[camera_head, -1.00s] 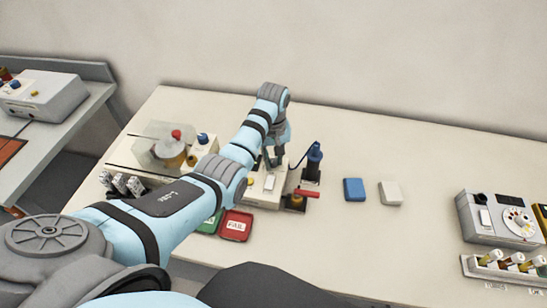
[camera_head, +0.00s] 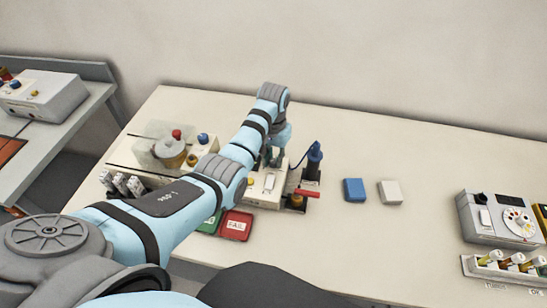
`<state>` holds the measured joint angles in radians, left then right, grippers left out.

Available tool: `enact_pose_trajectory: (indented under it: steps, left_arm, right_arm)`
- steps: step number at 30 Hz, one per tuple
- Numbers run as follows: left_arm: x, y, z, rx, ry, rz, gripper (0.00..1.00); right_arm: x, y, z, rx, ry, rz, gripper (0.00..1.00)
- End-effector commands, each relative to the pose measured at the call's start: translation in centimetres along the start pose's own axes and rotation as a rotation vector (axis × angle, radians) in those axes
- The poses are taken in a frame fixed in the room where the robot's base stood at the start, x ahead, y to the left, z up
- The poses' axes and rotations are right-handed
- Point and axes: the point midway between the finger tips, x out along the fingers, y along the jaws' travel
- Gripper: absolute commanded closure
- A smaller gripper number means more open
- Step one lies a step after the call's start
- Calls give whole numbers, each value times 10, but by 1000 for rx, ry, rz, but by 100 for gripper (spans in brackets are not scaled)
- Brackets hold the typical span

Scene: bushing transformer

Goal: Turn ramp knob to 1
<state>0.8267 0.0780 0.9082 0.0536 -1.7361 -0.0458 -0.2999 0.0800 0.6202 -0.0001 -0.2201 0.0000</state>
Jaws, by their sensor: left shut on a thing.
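A small white control box (camera_head: 262,190) with a yellow button and a light switch plate stands near the middle of the bench. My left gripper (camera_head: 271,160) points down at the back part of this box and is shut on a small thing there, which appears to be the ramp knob. The fingers and wrist hide the knob, so its pointer and scale cannot be read. My right gripper is not in view.
A clear-covered chamber (camera_head: 170,152) stands to the left. A blue post (camera_head: 314,160) and red handle (camera_head: 306,193) are right of the box. A red FAIL tray (camera_head: 236,226) lies in front. Blue (camera_head: 354,190) and white (camera_head: 390,193) blocks lie right; the bench between them and the dial unit (camera_head: 500,218) is clear.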

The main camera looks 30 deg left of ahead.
Motion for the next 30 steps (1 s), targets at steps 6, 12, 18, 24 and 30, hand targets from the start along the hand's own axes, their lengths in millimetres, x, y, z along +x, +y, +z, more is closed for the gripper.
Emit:
enact_pose_trajectory:
  steps: [6,12,18,24,30]
  left_arm:
    - [1,0,1,12,-2,-1,100]
    - [1,0,0,11,-2,-1,100]
    - [0,0,0,11,-1,0,70]
    - [0,0,0,11,0,0,70]
    - [-30,0,-1,11,3,-1,70]
  right_arm:
    - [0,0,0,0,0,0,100]
    - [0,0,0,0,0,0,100]
    - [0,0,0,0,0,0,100]
    - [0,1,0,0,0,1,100]
    - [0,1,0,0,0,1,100]
